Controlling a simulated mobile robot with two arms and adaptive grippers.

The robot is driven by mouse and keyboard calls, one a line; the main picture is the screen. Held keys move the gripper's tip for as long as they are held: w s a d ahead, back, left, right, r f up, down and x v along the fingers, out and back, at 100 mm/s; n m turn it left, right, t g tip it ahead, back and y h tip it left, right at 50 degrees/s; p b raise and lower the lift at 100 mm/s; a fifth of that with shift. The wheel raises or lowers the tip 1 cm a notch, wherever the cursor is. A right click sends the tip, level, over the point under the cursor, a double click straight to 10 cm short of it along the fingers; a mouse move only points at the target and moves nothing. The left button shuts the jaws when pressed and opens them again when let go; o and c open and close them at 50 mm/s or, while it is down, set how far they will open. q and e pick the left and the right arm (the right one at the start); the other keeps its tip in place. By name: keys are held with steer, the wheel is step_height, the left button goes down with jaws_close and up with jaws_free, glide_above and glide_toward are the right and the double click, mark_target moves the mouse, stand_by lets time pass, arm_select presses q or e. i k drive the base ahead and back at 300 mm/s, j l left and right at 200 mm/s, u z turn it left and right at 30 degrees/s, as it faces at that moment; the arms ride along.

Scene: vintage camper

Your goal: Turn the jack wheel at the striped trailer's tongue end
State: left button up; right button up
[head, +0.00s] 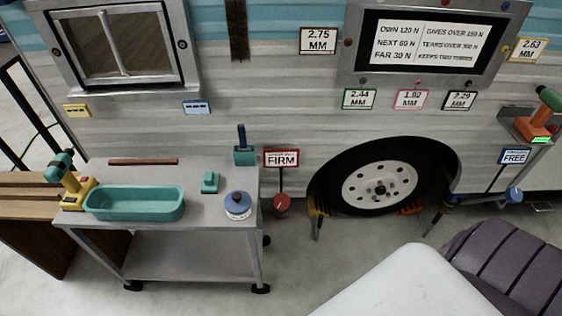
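The striped trailer (270,115) fills the back of the head view, with a teal band above pale ribbed siding. Its road wheel (380,188) has a black tyre and a white hub and sits under the wheel arch. I cannot make out a jack wheel or the tongue end in this view. Neither of my grippers shows, so I cannot see what they hold.
A grey cart (215,205) stands left of the road wheel, carrying a teal tray (135,205), a drill (62,170) and a blue round item (238,205). A wooden bench (30,205) is at left. A dark ribbed seat (510,262) is at lower right.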

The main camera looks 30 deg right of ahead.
mark_target(514, 195)
steer(key=z, duration=2.8)
steer(key=i+l, duration=0.75)
steer(key=i+u, duration=0.05)
